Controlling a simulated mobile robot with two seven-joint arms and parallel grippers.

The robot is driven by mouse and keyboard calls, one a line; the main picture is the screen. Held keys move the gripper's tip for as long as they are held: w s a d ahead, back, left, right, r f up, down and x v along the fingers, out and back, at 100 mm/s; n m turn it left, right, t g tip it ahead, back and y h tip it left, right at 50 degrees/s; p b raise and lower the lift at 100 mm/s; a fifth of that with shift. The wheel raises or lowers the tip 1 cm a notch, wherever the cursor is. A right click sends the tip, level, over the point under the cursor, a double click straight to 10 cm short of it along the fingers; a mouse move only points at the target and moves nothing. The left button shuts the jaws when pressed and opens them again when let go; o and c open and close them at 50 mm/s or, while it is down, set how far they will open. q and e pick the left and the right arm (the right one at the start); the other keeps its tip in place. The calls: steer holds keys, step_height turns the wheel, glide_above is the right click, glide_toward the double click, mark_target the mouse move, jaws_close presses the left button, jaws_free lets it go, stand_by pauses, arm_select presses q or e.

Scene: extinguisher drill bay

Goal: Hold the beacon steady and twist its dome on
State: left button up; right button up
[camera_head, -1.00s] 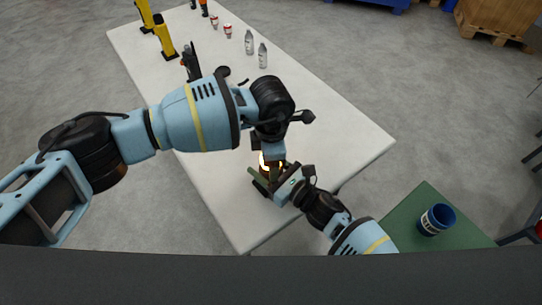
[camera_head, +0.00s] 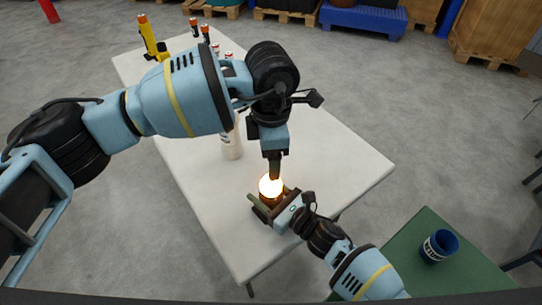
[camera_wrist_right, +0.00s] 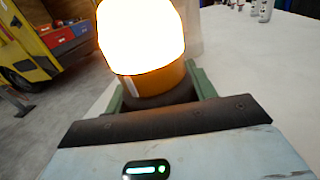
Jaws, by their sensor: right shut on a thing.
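The beacon's glowing white-yellow dome (camera_head: 270,186) sits on its amber body (camera_head: 270,202) above the near part of the white table. In the right wrist view the bright dome (camera_wrist_right: 140,38) rests on the amber body (camera_wrist_right: 150,80), its top cut off by the frame. My right gripper (camera_head: 273,200) is shut around the beacon's lower part, with green fingers on both sides. My left gripper (camera_head: 275,172) points down from above, its tips at or just over the dome's top. I cannot tell if they touch, and its finger gap is seen edge-on.
A pale upright cylinder (camera_head: 231,146) stands on the white table (camera_head: 325,165) behind my left gripper. A yellow flashlight-like item (camera_head: 152,38) and several small items are at the far end. A blue cup (camera_head: 438,246) stands on a green table (camera_head: 400,268) at right.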

steer(key=o, duration=1.3)
steer(key=shift+o, duration=0.2)
steer(key=v, duration=1.2)
